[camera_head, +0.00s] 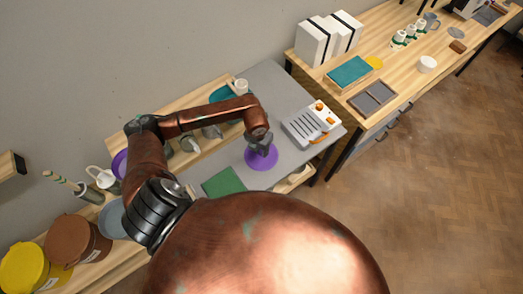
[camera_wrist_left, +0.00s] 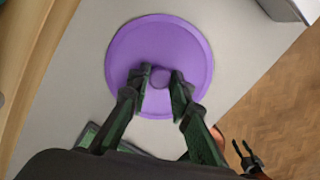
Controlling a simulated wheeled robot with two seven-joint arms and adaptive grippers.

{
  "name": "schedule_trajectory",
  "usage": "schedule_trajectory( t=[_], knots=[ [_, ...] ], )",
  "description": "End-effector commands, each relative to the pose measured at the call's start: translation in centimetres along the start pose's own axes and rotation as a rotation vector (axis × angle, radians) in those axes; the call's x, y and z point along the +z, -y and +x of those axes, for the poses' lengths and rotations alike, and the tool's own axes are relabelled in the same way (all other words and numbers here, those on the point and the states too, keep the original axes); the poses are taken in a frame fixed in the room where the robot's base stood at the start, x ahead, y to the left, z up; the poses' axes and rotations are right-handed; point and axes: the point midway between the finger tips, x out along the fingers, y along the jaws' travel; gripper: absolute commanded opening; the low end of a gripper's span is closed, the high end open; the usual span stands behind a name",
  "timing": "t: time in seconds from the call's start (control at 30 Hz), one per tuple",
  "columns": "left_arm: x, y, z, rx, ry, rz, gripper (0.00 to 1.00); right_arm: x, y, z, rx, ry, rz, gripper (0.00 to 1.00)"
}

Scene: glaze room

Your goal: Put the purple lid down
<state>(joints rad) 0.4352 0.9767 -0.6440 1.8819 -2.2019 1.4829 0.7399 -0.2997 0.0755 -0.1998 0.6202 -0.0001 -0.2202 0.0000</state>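The purple lid (camera_head: 262,158) is a flat disc with a round knob, over the grey tabletop (camera_head: 272,84). In the left wrist view the lid (camera_wrist_left: 160,40) fills the upper middle. My left gripper (camera_wrist_left: 158,80) has its two fingers on either side of the knob, apparently closed on it; the fingertips partly hide the knob. In the head view my left gripper (camera_head: 262,146) is above the lid. I cannot tell whether the lid touches the surface. My right gripper (camera_wrist_left: 242,148) shows small at the lower right of the wrist view, fingers apart and empty.
A green flat thing (camera_head: 223,182) lies left of the lid, and a white device with orange knobs (camera_head: 312,124) stands to its right. Cups stand on the wooden strip behind. A brown bucket (camera_head: 78,240) and a yellow bucket (camera_head: 30,268) are at the lower left.

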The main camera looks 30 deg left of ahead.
Motion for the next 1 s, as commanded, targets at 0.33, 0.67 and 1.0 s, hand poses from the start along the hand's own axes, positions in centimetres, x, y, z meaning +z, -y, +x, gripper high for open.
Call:
schedule_trajectory(
  t=[0.33,0.67,1.0],
  knots=[
    [0.0,0.0,0.0,0.000,0.000,0.000,0.36,0.1,-0.2,-0.1,0.002,0.001,-0.002,0.40],
    [0.2,0.0,-1.4,0.000,0.003,0.001,0.36,0.1,-0.6,-0.3,0.006,0.001,-0.004,0.40],
    [0.2,0.0,-8.4,0.001,0.005,0.002,0.36,0.2,-0.6,0.1,0.006,0.002,-0.003,0.40]
  ],
)
